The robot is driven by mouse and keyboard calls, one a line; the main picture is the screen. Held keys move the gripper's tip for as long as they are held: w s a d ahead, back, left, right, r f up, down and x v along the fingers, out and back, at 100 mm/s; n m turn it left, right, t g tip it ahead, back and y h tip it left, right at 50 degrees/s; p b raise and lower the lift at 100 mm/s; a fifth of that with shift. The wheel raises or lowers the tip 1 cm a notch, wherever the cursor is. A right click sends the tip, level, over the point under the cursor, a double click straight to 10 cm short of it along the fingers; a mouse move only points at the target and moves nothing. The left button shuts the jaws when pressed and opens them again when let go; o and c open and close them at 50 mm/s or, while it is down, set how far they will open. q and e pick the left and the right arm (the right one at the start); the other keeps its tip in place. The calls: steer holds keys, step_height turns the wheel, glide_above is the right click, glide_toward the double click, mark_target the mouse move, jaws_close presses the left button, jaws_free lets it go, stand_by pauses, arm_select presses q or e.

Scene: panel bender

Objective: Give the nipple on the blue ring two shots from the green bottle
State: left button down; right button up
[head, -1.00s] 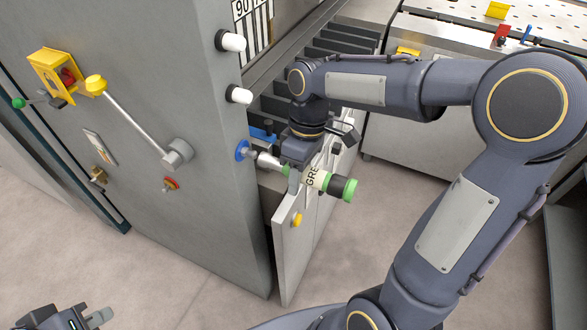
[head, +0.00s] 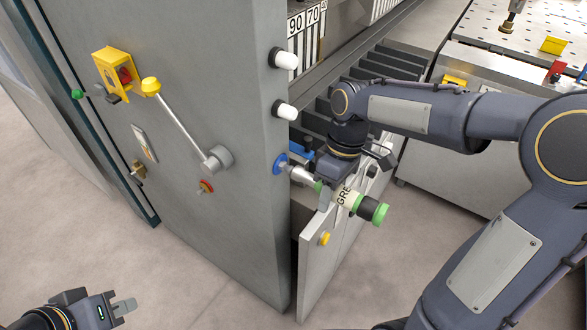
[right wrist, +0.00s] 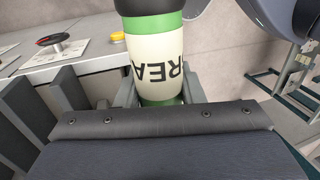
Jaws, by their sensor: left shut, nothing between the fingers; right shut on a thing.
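The blue ring (head: 280,164) is on the edge of the grey machine cabinet, around a small metal fitting. The green bottle (head: 352,201) has a cream body with dark letters, green bands and a dark section near its base. My right gripper (head: 328,190) is shut on it and holds it roughly level, its pale nozzle pointing at the blue ring. The nozzle end is at or very close to the nipple; I cannot tell if they touch. The bottle also fills the top middle of the right wrist view (right wrist: 160,65). My left gripper (head: 128,306) is shut and empty at the lower left.
A lever with a yellow knob (head: 151,87) and a yellow box (head: 113,74) stick out from the cabinet face. Two white knobs (head: 287,59) are above the ring. The floor at lower left is clear.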

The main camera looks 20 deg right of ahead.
steer(key=shift+w+a, duration=0.4)
steer(key=shift+w, duration=0.05)
stand_by(0.6)
steer(key=shift+s+d, duration=0.75)
steer(key=shift+s, duration=0.1)
steer(key=shift+w+a, duration=0.1)
stand_by(0.7)
steer(key=shift+w+a+p, duration=0.3)
steer(key=shift+w+a, duration=0.35)
steer(key=shift+w, duration=0.1)
stand_by(0.7)
steer(key=shift+s+d, duration=0.75)
steer(key=shift+s, duration=0.1)
stand_by(0.6)
